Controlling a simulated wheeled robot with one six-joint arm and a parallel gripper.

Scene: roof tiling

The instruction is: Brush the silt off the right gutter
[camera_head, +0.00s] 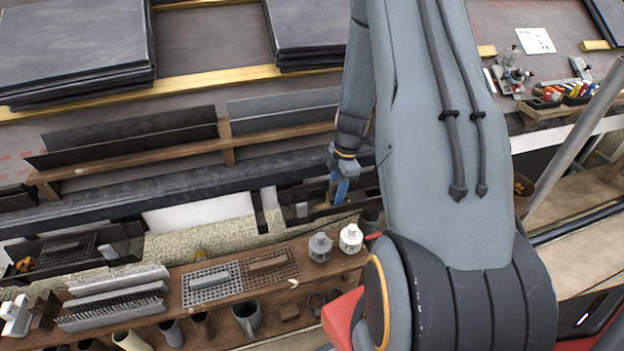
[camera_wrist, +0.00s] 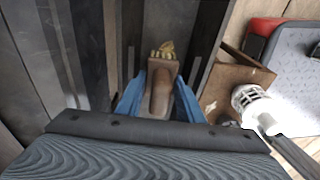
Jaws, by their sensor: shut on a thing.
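My gripper (camera_head: 338,190), with blue fingers, is shut on a brush (camera_wrist: 160,92) with a brown wooden handle. The brush's yellowish bristles (camera_wrist: 163,52) point away from the wrist camera. The fingers also show in the wrist view (camera_wrist: 159,88), one on each side of the handle. The right gutter (camera_head: 299,196) is a dark trough along the roof's edge, partly hidden behind my arm. The gripper and brush are at this trough, and its channel shows in the wrist view (camera_wrist: 168,18). I cannot tell whether the bristles touch its floor. I cannot make out the silt clearly.
Another dark gutter (camera_head: 125,240) lies at left, with a grate in it. A wooden shelf (camera_head: 185,322) in front holds grates, pipe pieces and two pale capped fittings (camera_head: 350,238). Slates (camera_head: 75,45) are stacked on the roof. A slanted pole (camera_head: 580,130) stands at right.

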